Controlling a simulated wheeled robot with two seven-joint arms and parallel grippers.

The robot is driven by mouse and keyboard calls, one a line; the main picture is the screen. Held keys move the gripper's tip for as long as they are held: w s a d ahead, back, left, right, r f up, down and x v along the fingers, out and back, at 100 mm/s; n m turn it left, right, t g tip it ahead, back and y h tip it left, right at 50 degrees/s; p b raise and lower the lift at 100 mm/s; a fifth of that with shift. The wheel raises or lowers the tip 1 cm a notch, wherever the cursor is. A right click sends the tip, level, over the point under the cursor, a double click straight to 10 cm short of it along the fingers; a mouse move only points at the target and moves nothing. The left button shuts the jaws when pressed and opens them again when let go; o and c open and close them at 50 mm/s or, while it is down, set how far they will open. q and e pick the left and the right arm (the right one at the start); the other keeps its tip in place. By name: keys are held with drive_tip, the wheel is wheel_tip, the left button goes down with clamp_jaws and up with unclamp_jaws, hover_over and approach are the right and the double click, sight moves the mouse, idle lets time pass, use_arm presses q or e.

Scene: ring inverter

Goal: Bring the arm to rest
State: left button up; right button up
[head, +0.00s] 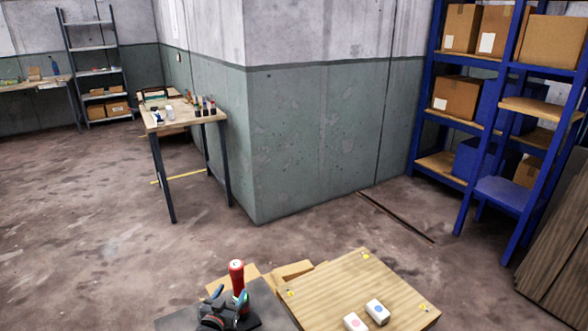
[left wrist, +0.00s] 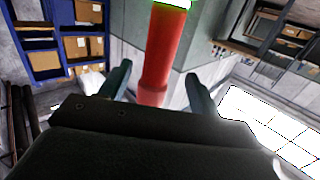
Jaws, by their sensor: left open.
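My left gripper (head: 231,296) is at the bottom of the head view, with its two blue-grey fingers apart. A red cylinder (head: 236,270) stands upright beside the fingers, with a bit of green low on it. In the left wrist view the red cylinder (left wrist: 157,55) shows between the open fingers (left wrist: 157,78), with a visible gap on each side. Its depth from the fingertips is hard to tell. My right gripper is in neither view.
A wooden board (head: 350,285) lies right of the gripper, bearing a white block with a pink dot (head: 355,323) and one with a blue dot (head: 377,311). Behind are a wall corner (head: 255,150), a workbench (head: 155,120) and blue shelving (head: 470,120). Floor between is mostly clear.

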use_arm(q)
drive_tip(key=f, duration=0.1)
drive_tip(key=f+g, duration=0.2)
drive_tip(key=shift+s+a+f+y, duration=0.25)
drive_tip(key=shift+s+y, duration=0.05)
drive_tip(key=shift+y, duration=0.1)
drive_tip(key=shift+s+f+g+y, duration=0.2)
drive_tip(key=shift+s+g, duration=0.2)
drive_tip(key=shift+g, duration=0.2)
drive_tip(key=shift+s+f+g+y, duration=0.2)
drive_tip(key=shift+s+g, duration=0.2)
drive_tip(key=shift+g, duration=0.2)
drive_tip(key=s+d+r+g, duration=0.2)
drive_tip(key=s+g, duration=0.1)
drive_tip(key=s, duration=0.7)
drive_tip(key=s+d+r+g+y, duration=0.1)
drive_tip(key=s+d+r+g, duration=0.15)
drive_tip(key=s, duration=0.85)
drive_tip(key=s+d+r+g, duration=0.2)
drive_tip(key=s+d+g, duration=0.1)
drive_tip(key=s, duration=0.7)
drive_tip(key=s+d+f+g, duration=0.1)
drive_tip(key=s+f, duration=0.3)
drive_tip(key=s, duration=0.8)
drive_tip(key=shift+d+f+g+h, duration=0.15)
drive_tip(key=shift+d+g+h, duration=0.15)
drive_tip(key=shift+g, duration=0.35)
